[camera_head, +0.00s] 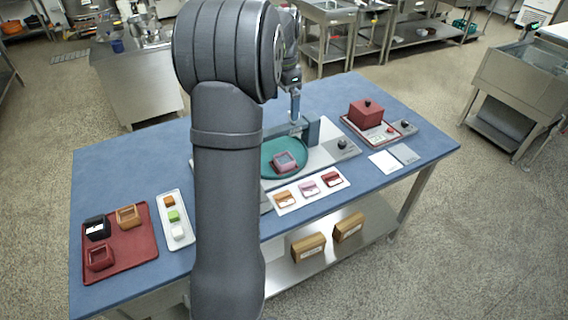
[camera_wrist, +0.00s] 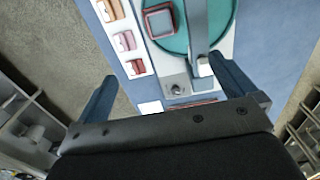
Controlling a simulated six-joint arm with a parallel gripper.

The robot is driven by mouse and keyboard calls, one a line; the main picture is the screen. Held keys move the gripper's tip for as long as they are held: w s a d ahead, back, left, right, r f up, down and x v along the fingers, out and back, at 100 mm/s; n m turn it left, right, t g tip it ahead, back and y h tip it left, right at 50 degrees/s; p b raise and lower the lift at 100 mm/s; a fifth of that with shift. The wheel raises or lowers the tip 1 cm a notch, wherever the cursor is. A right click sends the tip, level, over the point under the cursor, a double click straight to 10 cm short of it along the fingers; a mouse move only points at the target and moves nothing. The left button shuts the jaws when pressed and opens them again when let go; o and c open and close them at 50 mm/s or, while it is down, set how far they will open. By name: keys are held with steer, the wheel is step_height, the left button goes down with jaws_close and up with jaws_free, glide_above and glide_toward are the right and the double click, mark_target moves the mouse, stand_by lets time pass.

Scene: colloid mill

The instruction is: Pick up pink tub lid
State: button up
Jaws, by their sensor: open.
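The pink tub lid (camera_head: 309,188) lies in the middle of a white tray (camera_head: 289,209), between an orange lid (camera_head: 285,197) and a red lid (camera_head: 331,179). The pink lid also shows in the wrist view (camera_wrist: 124,40), up and left of centre, with the orange lid (camera_wrist: 109,9) above it and the red lid (camera_wrist: 135,67) below. My gripper (camera_wrist: 162,68) is open, its two blue fingers wide apart with nothing between them. In the head view it hangs over the table's back part, behind the lids and clear of them. My arm hides part of the table there.
A pinkish-red square tub (camera_head: 284,161) sits on a teal disc (camera_head: 268,172), with a blue-grey post (camera_head: 312,130) beside it. A dark red box (camera_head: 366,113) stands at right. A red tray (camera_head: 128,262) holds several tubs at left. A white tray (camera_head: 187,235) holds small blocks.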

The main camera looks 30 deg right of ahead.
steer(key=shift+r, duration=0.65)
steer(key=c, duration=0.5)
steer(key=shift+s+f, duration=0.1)
